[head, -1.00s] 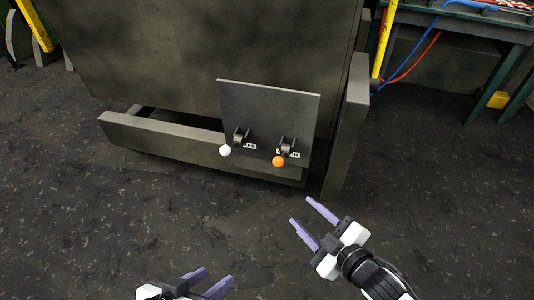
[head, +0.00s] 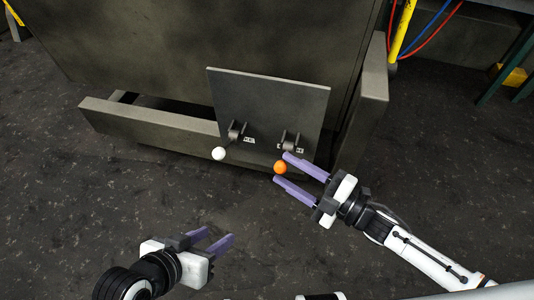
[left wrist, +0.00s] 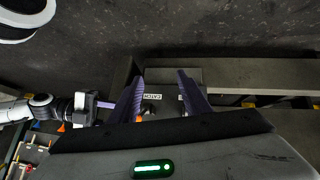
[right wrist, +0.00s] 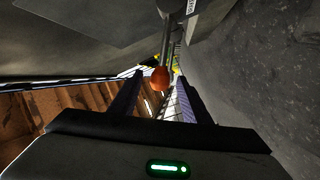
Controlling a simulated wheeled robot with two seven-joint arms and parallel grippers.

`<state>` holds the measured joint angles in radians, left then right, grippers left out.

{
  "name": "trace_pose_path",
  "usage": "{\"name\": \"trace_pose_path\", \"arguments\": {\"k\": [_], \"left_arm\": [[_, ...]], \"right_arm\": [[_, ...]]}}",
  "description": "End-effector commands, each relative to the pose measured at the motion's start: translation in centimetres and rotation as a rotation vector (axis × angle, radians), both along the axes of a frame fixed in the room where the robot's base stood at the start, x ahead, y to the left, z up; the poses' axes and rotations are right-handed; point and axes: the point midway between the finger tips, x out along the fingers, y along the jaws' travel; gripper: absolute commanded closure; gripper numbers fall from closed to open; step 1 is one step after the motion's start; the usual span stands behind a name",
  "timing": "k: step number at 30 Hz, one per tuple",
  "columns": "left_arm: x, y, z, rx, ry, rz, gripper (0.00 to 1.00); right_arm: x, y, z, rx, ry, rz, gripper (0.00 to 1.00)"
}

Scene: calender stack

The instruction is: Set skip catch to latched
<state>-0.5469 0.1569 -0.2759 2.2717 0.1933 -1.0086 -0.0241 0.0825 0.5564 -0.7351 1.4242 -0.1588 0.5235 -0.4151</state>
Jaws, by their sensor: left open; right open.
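A dark upright panel (head: 265,105) carries two levers. One lever ends in a white ball (head: 219,154), the other in an orange ball (head: 280,167). Both levers hang toward the floor side, and each has a small label beside its pivot. The label (left wrist: 152,96) in the left wrist view appears to read CATCH. My right gripper (head: 283,169) is open with its fingertips on either side of the orange ball. In the right wrist view the orange ball (right wrist: 160,78) sits between the fingertips; contact cannot be told. My left gripper (head: 218,234) is open and empty, low over the floor.
The panel stands in front of a large dark metal housing (head: 150,50) with a low beam (head: 150,123) along its foot. A thick post (head: 362,115) stands to the right. A yellow pole (head: 402,30) and hoses are at the upper right. The floor in front is clear.

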Motion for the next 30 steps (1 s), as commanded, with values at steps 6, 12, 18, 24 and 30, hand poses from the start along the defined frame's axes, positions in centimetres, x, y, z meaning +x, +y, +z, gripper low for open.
{"name": "trace_pose_path", "arguments": {"k": [6, 12, 18, 24, 30], "left_arm": [[0.3, -0.6, 0.0, -0.024, -0.012, -0.012, 0.57], [0.5, -1.0, 0.7, -0.048, -0.032, -0.011, 0.57], [0.5, -1.1, 0.9, -0.056, -0.034, -0.010, 0.57], [0.5, -1.1, 0.9, -0.055, -0.035, -0.011, 0.57], [0.5, -1.1, 0.9, -0.055, -0.035, -0.011, 0.57]], "right_arm": [[2.7, 3.3, -0.1, 0.002, -0.002, 0.001, 0.57], [4.1, 5.0, 0.0, 0.002, -0.001, 0.000, 0.57], [4.4, 5.3, 0.0, 0.000, 0.001, -0.001, 0.57], [4.4, 5.3, 0.0, 0.000, 0.001, -0.001, 0.63], [4.4, 5.3, 0.0, 0.000, 0.001, -0.001, 0.97]]}}
